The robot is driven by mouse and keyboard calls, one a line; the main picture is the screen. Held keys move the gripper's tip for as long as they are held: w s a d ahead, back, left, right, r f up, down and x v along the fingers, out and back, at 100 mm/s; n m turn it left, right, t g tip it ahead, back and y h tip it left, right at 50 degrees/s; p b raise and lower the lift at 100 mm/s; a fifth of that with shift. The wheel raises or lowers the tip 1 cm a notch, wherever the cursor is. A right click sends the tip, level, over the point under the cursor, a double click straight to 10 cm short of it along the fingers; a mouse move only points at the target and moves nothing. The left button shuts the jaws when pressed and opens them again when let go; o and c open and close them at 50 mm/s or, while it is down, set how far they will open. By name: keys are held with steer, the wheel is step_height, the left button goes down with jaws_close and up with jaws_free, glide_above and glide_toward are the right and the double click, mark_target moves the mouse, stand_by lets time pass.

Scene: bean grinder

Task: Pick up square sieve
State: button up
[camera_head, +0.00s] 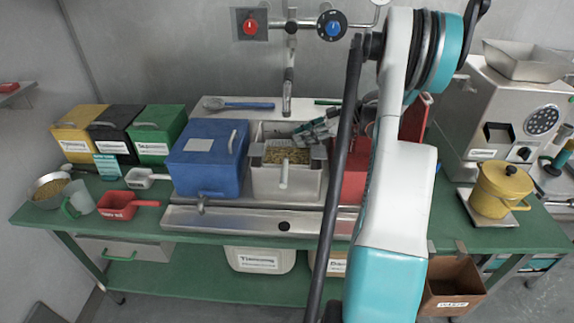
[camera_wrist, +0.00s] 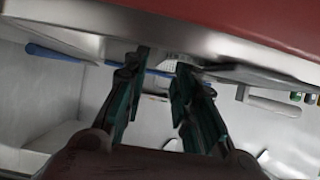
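A square metal container with yellowish grain in it (camera_head: 287,178) sits in the sink area between the blue box and a red box, with a pale handle pointing to the front. It looks like the square sieve, but I cannot be sure. My gripper (camera_head: 312,131) is behind its back right rim, low over the sink, partly hidden by my arm. In the wrist view my gripper (camera_wrist: 163,62) has its fingers apart, with no object clearly held. A metal rim (camera_wrist: 70,38) and a red surface (camera_wrist: 240,22) lie close above the fingertips there.
A blue box (camera_head: 208,160) stands to the left and a red box (camera_head: 349,180) to the right, half hidden by my arm. A blue-handled scoop (camera_head: 240,104) lies behind. A grinder (camera_head: 505,115) and yellow pot (camera_head: 500,190) stand right.

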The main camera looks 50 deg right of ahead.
mark_target(285, 154)
steer(key=b+x, duration=0.1)
steer(key=x, duration=0.2)
steer(key=shift+w+a+f, duration=0.15)
steer(key=shift+w+a, duration=0.05)
jaws_close()
